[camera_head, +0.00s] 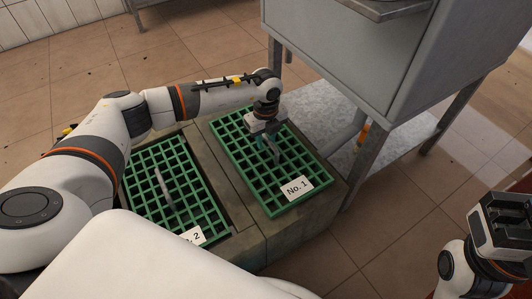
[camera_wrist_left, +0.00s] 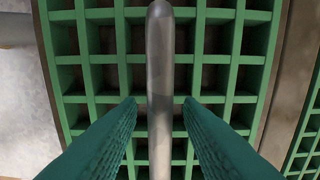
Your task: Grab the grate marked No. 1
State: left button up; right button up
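The green grate marked No. 1 (camera_head: 247,187) lies on a stone block, its white label (camera_head: 297,188) at the near right corner. It fills most of the left wrist view (camera_wrist_left: 88,98). A grey metal bar handle (camera_wrist_left: 160,60) runs along its middle. My left gripper (camera_head: 267,147) is over this grate, pointing down. In the left wrist view its two green fingers (camera_wrist_left: 158,108) are apart, one on each side of the handle, with gaps between. I cannot tell how far down they reach. My right gripper (camera_head: 500,225) is away at the lower right; its fingers are unclear.
A second green grate (camera_head: 178,172) with a grey handle and a label ending in 2 lies to the left, partly behind my arm. A grey metal cabinet (camera_head: 385,60) on legs stands close behind grate No. 1. Tiled floor (camera_head: 345,260) is open at the front right.

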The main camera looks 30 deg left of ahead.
pick_arm(q)
jog(key=shift+c, duration=0.2)
grip_shut()
dwell(1.1)
jog(key=shift+w+r, duration=0.1)
jog(key=shift+r, duration=0.15)
